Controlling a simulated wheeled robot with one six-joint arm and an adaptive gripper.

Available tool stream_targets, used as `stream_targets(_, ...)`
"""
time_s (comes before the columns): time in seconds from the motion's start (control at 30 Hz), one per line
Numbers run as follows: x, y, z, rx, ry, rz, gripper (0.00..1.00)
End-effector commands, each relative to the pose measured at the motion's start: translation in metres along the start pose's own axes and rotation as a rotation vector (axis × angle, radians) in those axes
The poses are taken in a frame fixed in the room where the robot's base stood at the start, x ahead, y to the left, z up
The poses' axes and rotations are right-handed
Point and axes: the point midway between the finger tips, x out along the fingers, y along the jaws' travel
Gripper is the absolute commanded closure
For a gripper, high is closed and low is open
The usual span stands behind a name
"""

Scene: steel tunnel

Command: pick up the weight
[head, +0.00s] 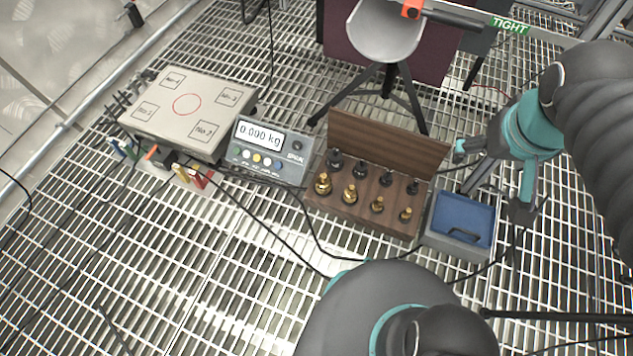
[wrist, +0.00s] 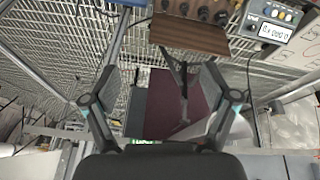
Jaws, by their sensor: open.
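Several weights stand upright in an open wooden case (head: 370,213) on the grating. A front row holds brass weights (head: 349,193), largest at the left; a back row holds dark weights (head: 359,170). The frames do not single out one weight. My gripper (head: 489,182) is open and empty, to the right of the case, above the blue-lidded box. In the wrist view its fingers (wrist: 160,75) are spread wide with nothing between them. The case edge (wrist: 200,37) and dark weights (wrist: 203,13) show at the top there, beyond the fingers.
A scale display (head: 268,152) reading 0.000 kg stands left of the case, with a weighing platform (head: 188,115) beyond it. A grey box with a blue top (head: 462,217) adjoins the case's right. A scoop-like pan (head: 385,35) on a tripod stands behind. Cables cross the grating.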

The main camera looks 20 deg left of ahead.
Motion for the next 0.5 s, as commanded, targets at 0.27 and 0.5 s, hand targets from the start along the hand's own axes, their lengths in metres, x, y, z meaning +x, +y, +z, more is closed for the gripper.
stream_targets(0.27,0.053,-0.028,-0.042,-0.314,-0.23,0.071,0.15)
stream_targets(0.5,0.105,-0.063,-0.075,-0.584,-0.397,0.165,0.15)
